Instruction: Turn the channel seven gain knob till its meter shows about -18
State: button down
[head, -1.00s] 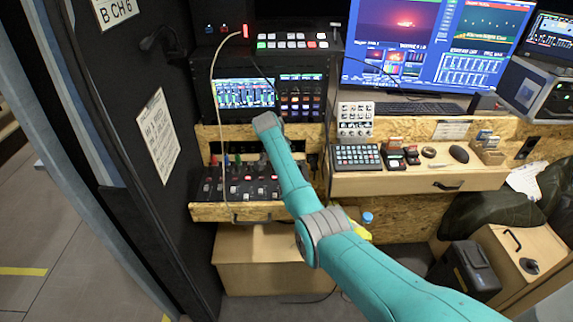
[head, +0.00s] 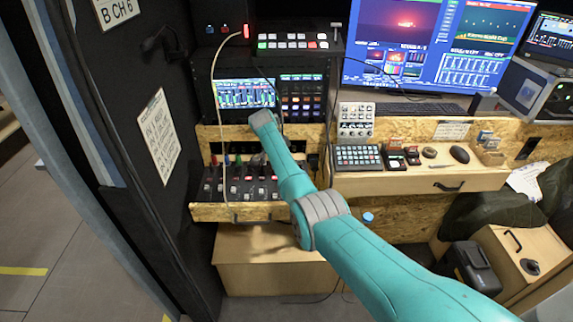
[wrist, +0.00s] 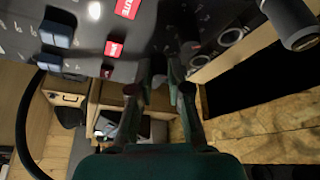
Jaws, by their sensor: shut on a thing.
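The mixer (head: 212,190), dark with several coloured knobs and pale fader caps, sits in the open wooden drawer at left in the head view. Its panel (wrist: 85,68) fills the top of the wrist view, with blue-grey caps (wrist: 55,35) and a red mute button (wrist: 127,8). My gripper (wrist: 165,70) is shut on a small knob at the panel; the knob is mostly hidden between the fingertips, and its channel number cannot be read. In the head view my arm hides the gripper. The meter screen (head: 232,92) above shows level bars, too small to read.
A rack with a backlit keypad (head: 301,97) stands above the drawer. A thin pale cable (head: 214,75) hangs in front of the screen's left side. A dark wall panel (head: 125,90) closes the left. A desk with a keypad (head: 357,157) is right.

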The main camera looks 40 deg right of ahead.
jog(key=c, duration=1.1)
grip_release()
jog(key=v, duration=1.2)
